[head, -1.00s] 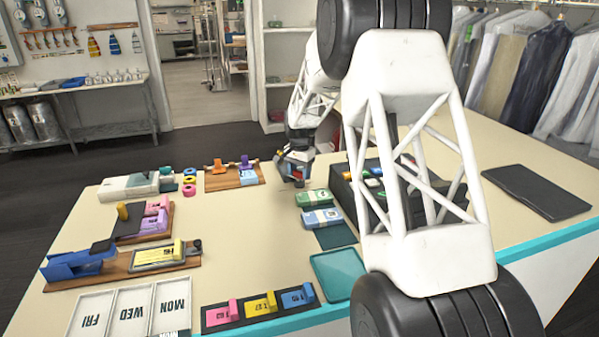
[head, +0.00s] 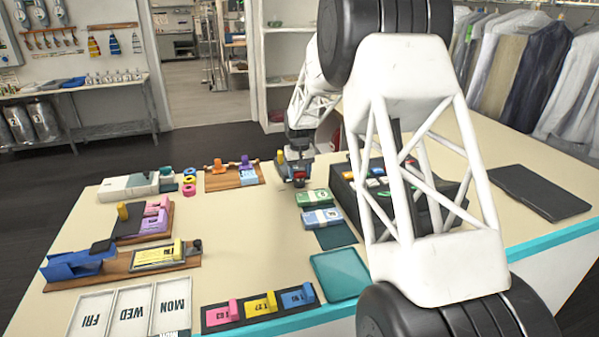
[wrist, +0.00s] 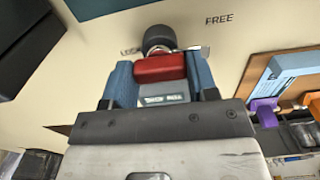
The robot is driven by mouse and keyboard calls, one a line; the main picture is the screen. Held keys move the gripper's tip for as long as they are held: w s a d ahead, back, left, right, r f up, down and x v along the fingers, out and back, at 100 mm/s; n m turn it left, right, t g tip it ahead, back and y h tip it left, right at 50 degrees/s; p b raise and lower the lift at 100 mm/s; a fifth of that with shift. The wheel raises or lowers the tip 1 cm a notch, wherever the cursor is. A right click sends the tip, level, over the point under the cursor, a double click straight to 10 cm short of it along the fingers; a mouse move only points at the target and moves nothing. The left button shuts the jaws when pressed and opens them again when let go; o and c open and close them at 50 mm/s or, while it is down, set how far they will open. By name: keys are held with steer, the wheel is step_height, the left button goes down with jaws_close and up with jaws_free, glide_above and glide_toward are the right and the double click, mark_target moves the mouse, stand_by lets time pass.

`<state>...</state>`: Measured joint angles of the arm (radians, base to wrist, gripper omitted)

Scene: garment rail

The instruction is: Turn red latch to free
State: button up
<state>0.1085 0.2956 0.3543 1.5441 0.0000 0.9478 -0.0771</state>
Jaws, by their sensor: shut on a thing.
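The red latch (wrist: 160,68) sits between the two blue fingers of my gripper (wrist: 158,76) in the wrist view. The fingers are shut on it, one on each side. A dark round knob (wrist: 158,38) stands just beyond the red block. The word LOCK (wrist: 130,50) is partly covered left of the knob, and the word FREE (wrist: 218,20) is printed to the upper right. A thin pale tip (wrist: 201,50) shows right of the knob. In the head view my gripper (head: 299,178) is low at the counter's far middle, with a little red showing.
A wooden board with orange and purple pieces (head: 232,176) lies left of my gripper. Green and blue bundles (head: 314,198) lie close in front, and a black box (head: 350,185) stands to the right. The counter's middle left (head: 250,235) is clear.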

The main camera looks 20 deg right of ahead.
mark_target(300, 171)
steer(key=shift+n, duration=0.3)
steer(key=o, duration=0.9)
steer(key=shift+r, duration=3.95)
